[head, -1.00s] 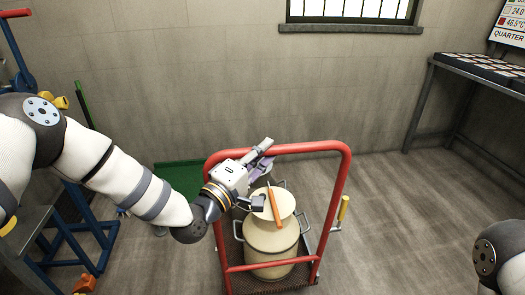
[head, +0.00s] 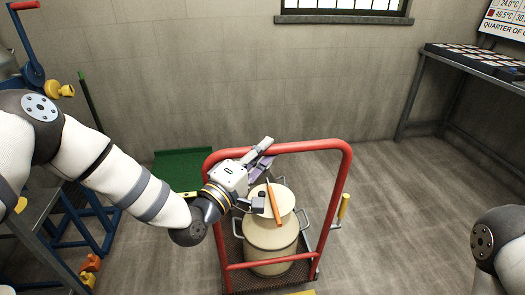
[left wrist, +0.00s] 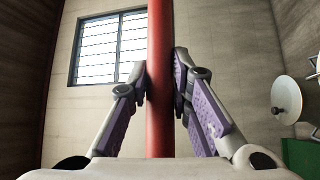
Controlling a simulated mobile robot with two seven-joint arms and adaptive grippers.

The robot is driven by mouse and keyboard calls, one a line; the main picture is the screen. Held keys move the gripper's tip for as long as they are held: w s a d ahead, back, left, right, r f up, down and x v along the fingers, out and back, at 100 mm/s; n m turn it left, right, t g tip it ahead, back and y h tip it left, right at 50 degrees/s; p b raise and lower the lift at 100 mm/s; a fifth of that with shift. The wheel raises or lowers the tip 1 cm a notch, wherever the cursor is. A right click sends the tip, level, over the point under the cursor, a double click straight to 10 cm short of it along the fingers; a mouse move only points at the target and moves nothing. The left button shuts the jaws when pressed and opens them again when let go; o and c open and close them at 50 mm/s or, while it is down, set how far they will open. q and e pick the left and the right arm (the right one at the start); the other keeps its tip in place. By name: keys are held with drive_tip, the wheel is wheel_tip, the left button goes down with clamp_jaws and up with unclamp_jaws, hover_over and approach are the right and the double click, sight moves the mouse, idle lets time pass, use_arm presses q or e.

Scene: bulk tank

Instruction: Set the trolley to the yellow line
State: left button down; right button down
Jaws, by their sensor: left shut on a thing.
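The trolley has a red tubular frame (head: 341,185) and a dark deck, and stands upright in front of me in the head view. My left gripper (head: 264,172) is shut on its red bar. The left wrist view shows the red bar (left wrist: 160,70) between the two purple-padded fingers. A cream can (head: 270,238) with side handles stands on the deck. An orange stick (head: 274,202) lies across its top. A short strip of the yellow line (head: 301,292) shows at the bottom edge of the head view, near the trolley's near side. My right gripper is out of view.
A blue stand (head: 62,225) with yellow and orange parts is at the left. A green tray (head: 183,166) lies by the back wall. A metal table (head: 470,66) stands at the right. The floor right of the trolley is clear.

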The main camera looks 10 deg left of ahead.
use_arm(q)
drive_tip(key=c, duration=1.4)
unclamp_jaws()
drive_tip(key=shift+d+r, duration=0.1)
drive_tip(key=shift+d, duration=0.1)
drive_tip(key=shift+c, duration=0.2)
drive_tip(key=shift+s+a, duration=0.2)
drive_tip(key=v, duration=1.1)
drive_tip(key=shift+s, duration=0.25)
drive_tip(key=shift+a, duration=0.1)
